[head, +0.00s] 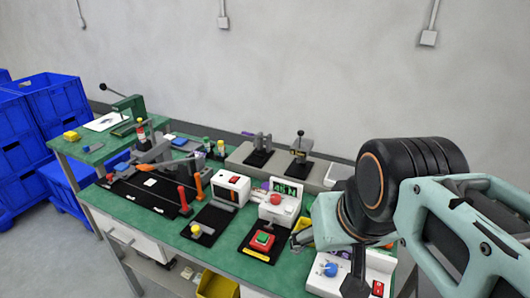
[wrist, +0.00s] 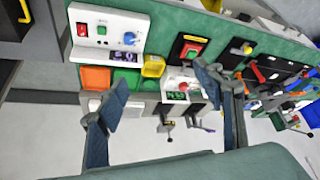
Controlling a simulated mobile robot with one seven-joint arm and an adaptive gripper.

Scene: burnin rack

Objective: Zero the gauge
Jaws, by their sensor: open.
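A white unit with a green digital readout and a round red knob, which looks like the gauge (head: 276,208), stands on the green bench in the head view. In the wrist view the gauge (wrist: 184,90) appears upside down between my fingers and beyond them, its readout too small to read surely. My gripper (head: 328,264) is open and empty above the bench's right part, to the right of the gauge. In the wrist view my gripper (wrist: 160,80) has its two fingers spread wide, touching nothing visible.
A white control box with a blue knob (head: 331,270) and red switch lies close under my gripper. Blue crates (head: 52,105) stand far left.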

